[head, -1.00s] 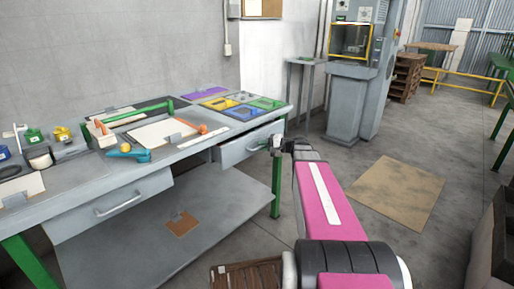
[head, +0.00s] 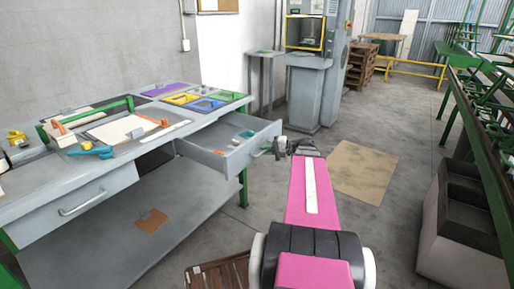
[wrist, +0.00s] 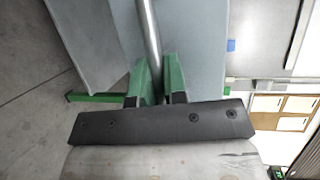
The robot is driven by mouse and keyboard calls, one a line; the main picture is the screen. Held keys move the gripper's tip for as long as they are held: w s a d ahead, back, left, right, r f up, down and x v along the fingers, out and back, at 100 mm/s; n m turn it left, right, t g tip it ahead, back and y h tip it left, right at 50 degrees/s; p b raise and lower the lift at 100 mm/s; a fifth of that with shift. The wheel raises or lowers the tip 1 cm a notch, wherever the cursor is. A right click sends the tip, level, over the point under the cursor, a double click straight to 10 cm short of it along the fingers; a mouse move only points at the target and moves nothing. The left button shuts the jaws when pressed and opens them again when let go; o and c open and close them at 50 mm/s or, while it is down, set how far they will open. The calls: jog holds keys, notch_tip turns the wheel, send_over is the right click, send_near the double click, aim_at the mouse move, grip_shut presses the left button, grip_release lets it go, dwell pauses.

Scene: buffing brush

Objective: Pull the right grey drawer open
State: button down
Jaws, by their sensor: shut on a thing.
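The right grey drawer (head: 222,158) stands well out from the workbench in the head view, and its inside shows with small coloured items in it. My gripper (head: 273,147) is at its front panel, shut on the drawer handle. In the wrist view, the metal handle bar (wrist: 150,32) runs between the green fingertips of my gripper (wrist: 158,76). The grey drawer front (wrist: 192,45) lies just beyond them. The left grey drawer (head: 70,208) is closed, with its handle bare.
The workbench top (head: 35,182) carries trays, a teal tool (head: 90,151) and colourful organisers (head: 205,100). A wooden pallet (head: 218,275) lies on the floor below. Dark bins (head: 468,215) stand at the right. Floor around the cardboard sheet (head: 362,172) is clear.

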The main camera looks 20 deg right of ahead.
jog(key=shift+s+d, duration=0.4)
jog(key=shift+s, duration=0.2)
jog(key=c, duration=1.2)
grip_release()
jog(key=shift+d, duration=0.1)
jog(key=v, duration=1)
jog(key=shift+s+d+r, duration=0.1)
jog(key=shift+s+d, duration=0.05)
jog(key=shift+d, duration=0.15)
jog(key=shift+a, duration=0.1)
